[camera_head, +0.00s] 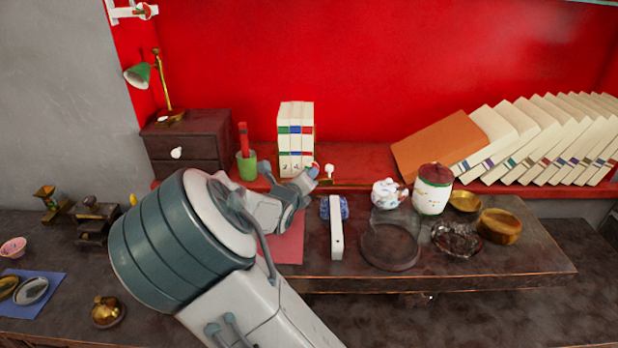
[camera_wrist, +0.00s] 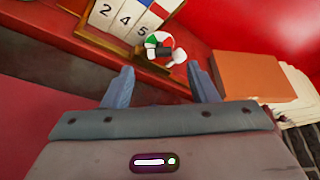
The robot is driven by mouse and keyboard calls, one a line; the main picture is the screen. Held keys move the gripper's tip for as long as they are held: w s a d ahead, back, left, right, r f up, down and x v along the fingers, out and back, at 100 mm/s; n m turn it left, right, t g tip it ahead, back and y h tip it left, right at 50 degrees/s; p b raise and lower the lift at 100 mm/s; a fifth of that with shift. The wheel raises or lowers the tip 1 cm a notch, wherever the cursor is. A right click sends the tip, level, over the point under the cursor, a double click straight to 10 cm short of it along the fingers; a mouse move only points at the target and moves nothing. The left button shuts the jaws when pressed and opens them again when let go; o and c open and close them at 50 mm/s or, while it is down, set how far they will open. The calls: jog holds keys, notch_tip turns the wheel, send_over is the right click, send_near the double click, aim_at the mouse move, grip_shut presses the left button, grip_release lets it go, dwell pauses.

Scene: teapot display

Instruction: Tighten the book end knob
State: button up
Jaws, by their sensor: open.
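The book end (camera_wrist: 110,55) is a brass-brown frame beside white books (camera_wrist: 122,18) with numbered spines. At its right end is a small round piece in red, white and green (camera_wrist: 164,40), with a white knob (camera_wrist: 179,57) close by on a short dark stem. The white knob also shows in the head view (camera_head: 329,169), right of the books. My gripper (camera_wrist: 160,84) is open and empty. Its fingers point toward the book end, with the knob ahead of the gap and apart from both fingers. My arm hides part of the shelf below the books in the head view.
An orange book (camera_head: 437,146) leads a leaning row of white books on the right. A green cup (camera_head: 247,166) stands left of the books.

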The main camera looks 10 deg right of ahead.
jog(key=x, duration=0.5)
jog(key=shift+w+d+f, duration=0.1)
jog(key=shift+w+d, duration=0.05)
jog(key=shift+w, duration=0.1)
jog(key=c, duration=1)
